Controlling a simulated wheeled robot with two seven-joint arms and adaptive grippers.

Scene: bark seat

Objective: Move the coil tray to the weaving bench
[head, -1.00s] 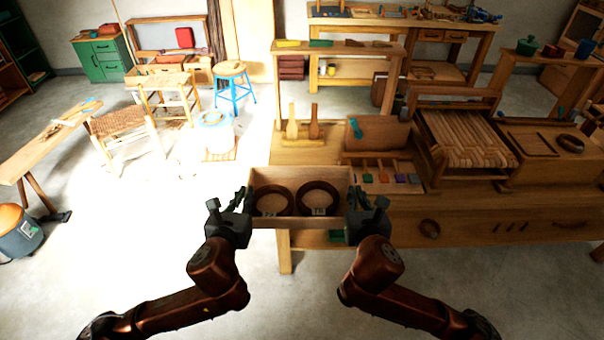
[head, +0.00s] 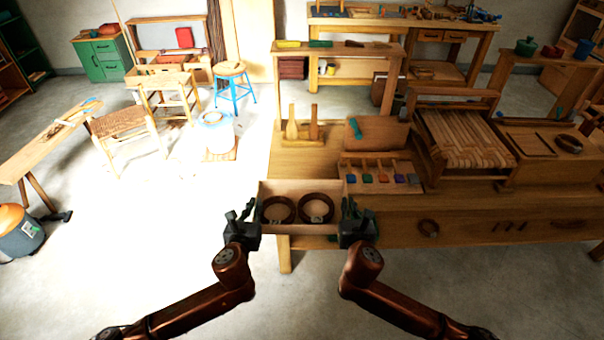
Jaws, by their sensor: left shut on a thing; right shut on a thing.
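The coil tray (head: 300,187) is a pale wooden open box with two dark brown ring coils, a left coil (head: 277,209) and a right coil (head: 316,208). It is in the middle of the head view, at the front left end of the weaving bench (head: 300,160). My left gripper (head: 247,212) is shut on the tray's left side. My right gripper (head: 351,212) is shut on its right side. The tray looks about level. I cannot tell whether its underside touches the bench top.
A tool rack (head: 380,172) with several coloured handles stands close behind and right of the tray. A woven seat (head: 462,140) is to the right.

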